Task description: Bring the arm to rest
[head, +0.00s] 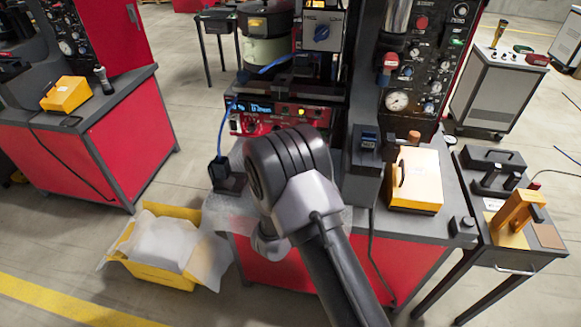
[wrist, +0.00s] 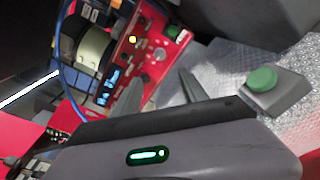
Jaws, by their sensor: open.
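My arm (head: 300,185) rises from the bottom of the head view and bends over the front of the red workbench. It hides my gripper there. In the wrist view my gripper (wrist: 158,88) is open, with its two grey fingers apart and nothing seen between them. The fingers point toward a red control panel (wrist: 145,50) with a lit blue display and a yellow button. The same panel (head: 280,115) shows behind my arm in the head view.
A yellow case (head: 415,180) stands on the bench right of my arm. A yellow box with white lining (head: 155,272) is on the floor at left.

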